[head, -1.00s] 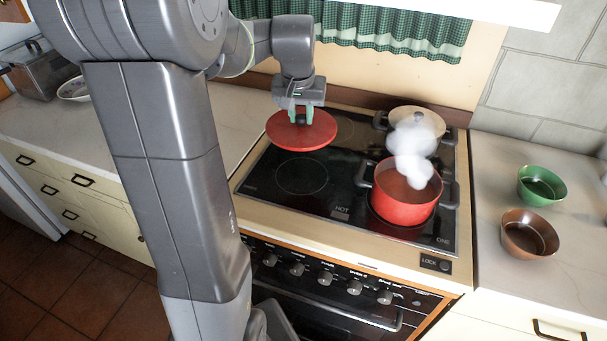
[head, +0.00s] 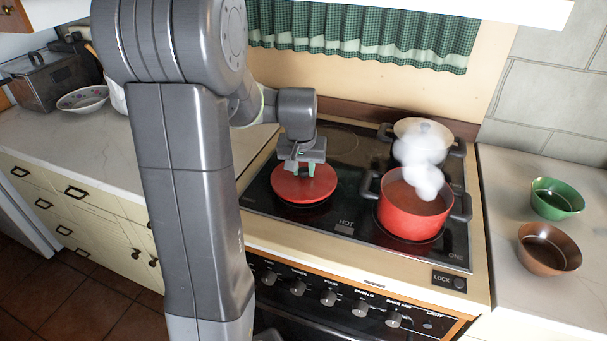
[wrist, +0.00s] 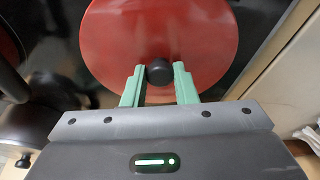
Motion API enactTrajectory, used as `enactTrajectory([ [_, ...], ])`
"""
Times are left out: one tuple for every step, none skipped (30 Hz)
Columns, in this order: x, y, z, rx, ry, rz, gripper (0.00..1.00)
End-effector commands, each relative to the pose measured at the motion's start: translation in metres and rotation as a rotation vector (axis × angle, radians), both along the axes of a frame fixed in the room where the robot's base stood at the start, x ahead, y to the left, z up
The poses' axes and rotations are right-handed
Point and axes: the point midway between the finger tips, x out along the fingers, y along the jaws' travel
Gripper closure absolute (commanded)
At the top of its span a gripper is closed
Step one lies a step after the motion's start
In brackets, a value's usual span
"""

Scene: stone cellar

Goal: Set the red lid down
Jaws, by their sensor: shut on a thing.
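My gripper (head: 302,172) is shut on the black knob (wrist: 159,72) of the red lid. The red lid (head: 304,187) is roughly level over the front-left burner of the black hob (head: 345,170) and hides its ring. A dark shadow lies close beneath the lid's front edge; I cannot tell whether the lid touches the glass. In the wrist view the red lid (wrist: 150,35) fills the upper middle, with a green finger on each side of the knob.
An open red pot (head: 410,218) steams on the front-right burner, right of the lid. A pale-topped pot (head: 432,128) stands behind it. The back-left burner is clear. A green bowl (head: 557,200) and a brown bowl (head: 548,250) stand on the right counter.

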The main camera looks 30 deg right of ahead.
Motion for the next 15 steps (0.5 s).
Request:
enactTrajectory([
  [0.000, 0.000, -0.008, 0.001, 0.002, 0.000, 1.00],
  [0.000, 0.000, -0.012, 0.002, 0.002, 0.000, 1.00],
  [0.000, 0.000, -0.017, 0.001, 0.002, 0.000, 1.00],
  [0.000, 0.000, -0.019, 0.001, 0.001, 0.000, 1.00],
  [0.000, 0.000, -0.020, 0.001, 0.001, 0.000, 1.00],
  [0.000, 0.000, -0.021, 0.000, 0.000, 0.000, 1.00],
  [0.000, 0.000, -0.021, -0.001, -0.001, 0.000, 1.00],
  [0.000, 0.000, -0.021, -0.001, -0.002, 0.000, 1.00],
  [0.000, 0.000, -0.021, -0.001, -0.002, 0.000, 1.00],
  [0.000, 0.000, -0.021, -0.001, -0.002, 0.000, 1.00],
  [0.000, 0.000, -0.021, -0.001, -0.002, 0.000, 1.00],
  [0.000, 0.000, -0.021, -0.001, -0.001, 0.000, 1.00],
  [0.000, 0.000, -0.021, -0.001, -0.001, 0.000, 1.00],
  [0.000, 0.000, -0.022, -0.001, -0.001, 0.000, 1.00],
  [0.000, 0.000, -0.024, -0.001, -0.001, 0.000, 1.00],
])
